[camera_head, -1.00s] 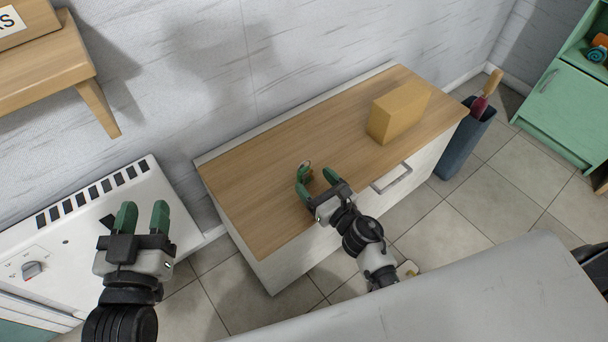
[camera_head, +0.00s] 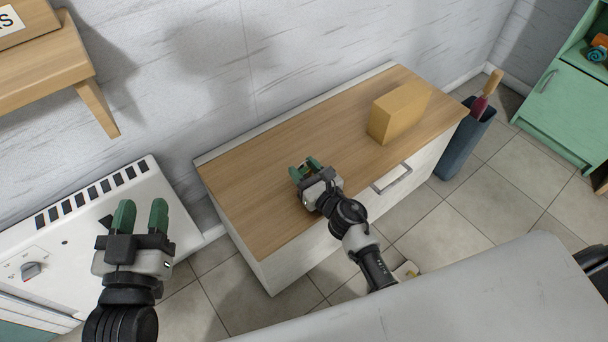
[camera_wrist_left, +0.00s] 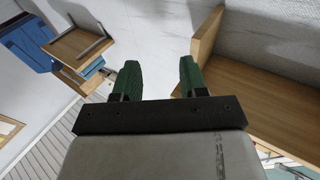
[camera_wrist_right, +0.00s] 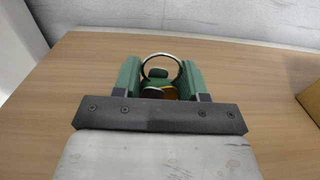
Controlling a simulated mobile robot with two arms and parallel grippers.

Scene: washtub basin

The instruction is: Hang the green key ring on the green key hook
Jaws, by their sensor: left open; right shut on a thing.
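The key ring (camera_wrist_right: 175,59) is a silver loop with green and orange-brown parts below it, between the fingers of my right gripper (camera_wrist_right: 160,80) in the right wrist view. My right gripper (camera_head: 306,166) is shut on it, low over the wooden top of the cabinet. In the head view the fingers mostly hide the key ring. My left gripper (camera_head: 140,218) is open and empty at the left, over the white heater-like unit; its two green fingers stand apart in the left wrist view (camera_wrist_left: 160,80). No key hook can be made out in any view.
A tan block (camera_head: 398,112) stands on the cabinet top (camera_head: 250,165) right of my right gripper. A wooden shelf (camera_head: 45,65) juts from the wall at upper left. A blue bin (camera_head: 465,140) stands beyond the cabinet's right end. The cabinet top's left part is clear.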

